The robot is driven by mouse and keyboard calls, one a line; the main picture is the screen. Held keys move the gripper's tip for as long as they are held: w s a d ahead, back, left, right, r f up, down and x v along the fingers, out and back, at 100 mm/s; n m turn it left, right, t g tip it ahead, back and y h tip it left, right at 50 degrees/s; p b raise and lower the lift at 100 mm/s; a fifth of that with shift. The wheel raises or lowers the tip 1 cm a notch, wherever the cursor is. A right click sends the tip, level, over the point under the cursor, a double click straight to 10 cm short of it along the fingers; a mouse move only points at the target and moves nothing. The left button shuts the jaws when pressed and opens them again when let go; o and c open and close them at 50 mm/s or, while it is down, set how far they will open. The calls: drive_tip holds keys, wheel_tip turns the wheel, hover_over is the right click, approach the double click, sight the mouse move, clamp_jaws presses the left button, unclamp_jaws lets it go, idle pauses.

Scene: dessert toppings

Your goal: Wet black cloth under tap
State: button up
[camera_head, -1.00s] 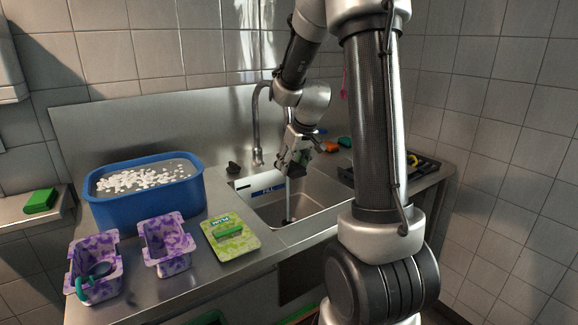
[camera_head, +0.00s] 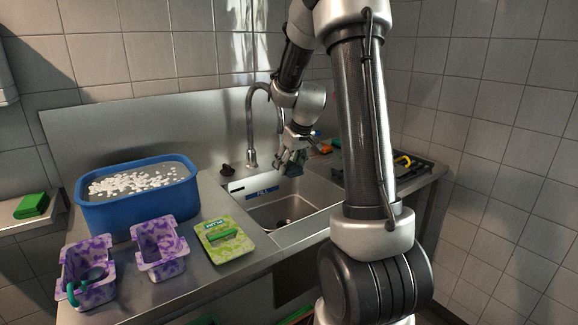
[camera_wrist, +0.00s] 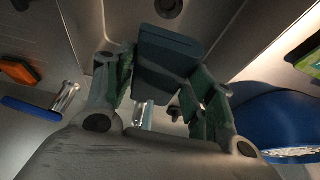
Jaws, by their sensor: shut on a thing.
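My gripper (camera_head: 292,158) is over the sink (camera_head: 298,212), to the right of the curved metal tap (camera_head: 250,130). In the wrist view my gripper (camera_wrist: 163,85) is shut on a dark, block-like folded thing, which looks like the black cloth (camera_wrist: 168,52). The cloth is held between the fingertips, above the sink floor and apart from it. In the head view the cloth is small and hard to tell from the fingers. No water stream shows below it. The round drain (camera_wrist: 168,7) shows beyond the cloth.
A blue tub (camera_head: 135,212) of liquid with white pieces stands left of the sink. Two purple patterned containers (camera_head: 160,262) and a green-yellow board (camera_head: 238,248) lie in front. An orange item (camera_head: 325,148) and a dark rack (camera_head: 405,170) are right of the sink.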

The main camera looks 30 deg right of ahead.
drive_tip(key=s+a, duration=0.5)
drive_tip(key=a, duration=0.1)
drive_tip(key=shift+a, duration=0.15)
idle(0.4)
drive_tip(key=shift+w, duration=0.1)
idle(0.8)
drive_tip(key=shift+a+r, duration=0.1)
drive_tip(key=s+a+r, duration=0.3)
drive_tip(key=r, duration=0.1)
drive_tip(key=shift+a, duration=0.4)
idle(0.9)
